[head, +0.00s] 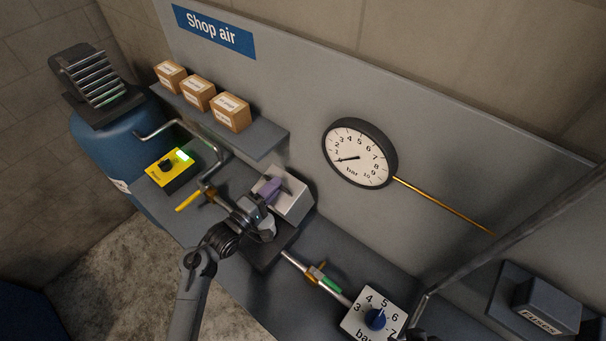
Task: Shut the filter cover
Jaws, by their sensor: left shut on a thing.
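The filter cover (291,199) is a light grey boxy part on the bench at the middle of the head view, standing tilted over the filter's place.
A yellow-handled valve (188,202) and a yellow box (170,168) lie to the left. A gauge (359,154) and a shelf with cartons (230,112) are behind.

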